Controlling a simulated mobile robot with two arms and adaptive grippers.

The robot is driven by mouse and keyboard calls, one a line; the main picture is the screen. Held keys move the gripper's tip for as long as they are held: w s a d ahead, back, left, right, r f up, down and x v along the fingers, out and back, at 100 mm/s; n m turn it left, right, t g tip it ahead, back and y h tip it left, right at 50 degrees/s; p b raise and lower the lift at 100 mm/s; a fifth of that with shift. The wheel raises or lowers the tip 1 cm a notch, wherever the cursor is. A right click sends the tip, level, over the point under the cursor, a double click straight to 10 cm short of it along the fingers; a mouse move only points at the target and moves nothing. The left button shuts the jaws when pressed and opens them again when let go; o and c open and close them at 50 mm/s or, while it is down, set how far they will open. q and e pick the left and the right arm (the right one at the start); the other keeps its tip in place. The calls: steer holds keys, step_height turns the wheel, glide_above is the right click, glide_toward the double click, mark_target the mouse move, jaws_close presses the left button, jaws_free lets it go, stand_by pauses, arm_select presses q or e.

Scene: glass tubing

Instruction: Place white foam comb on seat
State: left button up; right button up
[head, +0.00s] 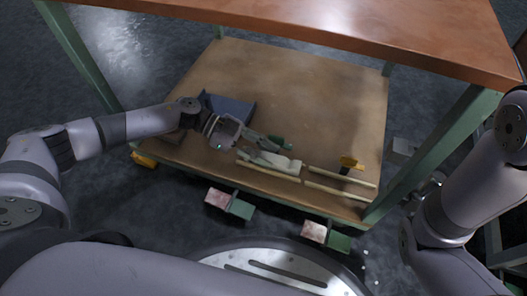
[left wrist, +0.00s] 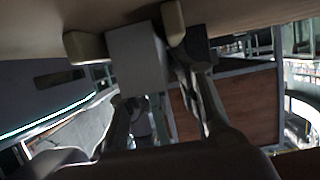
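A long pale piece, which looks like the white foam comb (head: 276,161), lies low over the front of the brown lower shelf (head: 300,85), next to a thin beige rail (head: 268,171). My left gripper (head: 262,141) reaches in from the left, right beside the pale piece. In the left wrist view, a grey-white block (left wrist: 138,60) sits between beige blocks, with my left fingers (left wrist: 160,100) spread apart near it. I cannot tell whether they clamp it. The seat is not clearly identifiable. My right gripper (head: 430,187) is at the right, partly hidden by its arm.
Two more beige rails (head: 340,175) and a yellow piece (head: 349,162) are at the shelf's front right. A dark blue-grey box (head: 231,109) is behind my left gripper. The table top (head: 330,22) overhangs the shelf, and green legs (head: 436,150) stand at the sides. The shelf's back is clear.

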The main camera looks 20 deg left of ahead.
arm_select(q)
steer(key=shift+s+a+f, duration=0.15)
steer(key=shift+s+f, duration=0.1)
steer(key=shift+f, duration=0.35)
steer(key=shift+r, duration=0.25)
steer(key=p+v, duration=0.2)
steer(key=v, duration=0.1)
steer(key=r+p+v, duration=0.1)
steer(key=p+v, duration=0.1)
steer(key=v, duration=0.2)
steer(key=shift+w+d, duration=0.1)
steer(key=shift+d, duration=0.2)
steer(key=shift+a+r, duration=0.2)
steer(key=shift+a, duration=0.3)
